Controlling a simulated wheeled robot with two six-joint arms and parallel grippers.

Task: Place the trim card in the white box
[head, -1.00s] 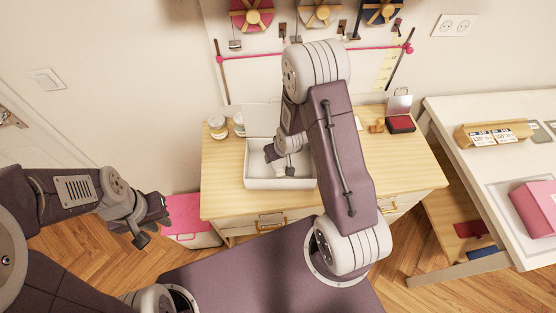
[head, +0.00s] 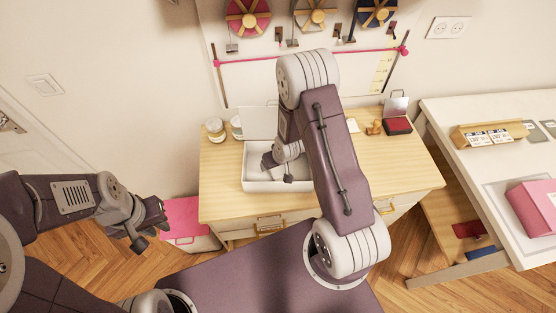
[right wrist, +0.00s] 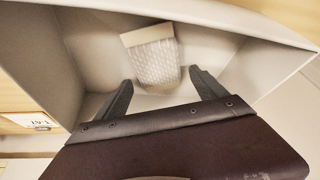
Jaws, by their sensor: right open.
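The white box (head: 268,187) stands on the wooden cabinet with its lid raised at the back. My right arm reaches over it, and the right gripper (right wrist: 160,82) is inside the box, open. The trim card (right wrist: 154,60), a pale card with white lace-like trim and a beige end strip, lies inside the box. In the right wrist view it is just beyond and between the open fingertips, not gripped. In the head view my right arm and gripper hide it. My left gripper (head: 148,226) hangs at the left, away from the box; its finger gap is unclear.
Glass jars (head: 215,129) stand left of the box. A red pad (head: 397,126) and a small wooden stamp (head: 374,128) lie to its right. A white table (head: 478,165) with a pink box (head: 533,207) is at the right. The cabinet top right of my arm is mostly clear.

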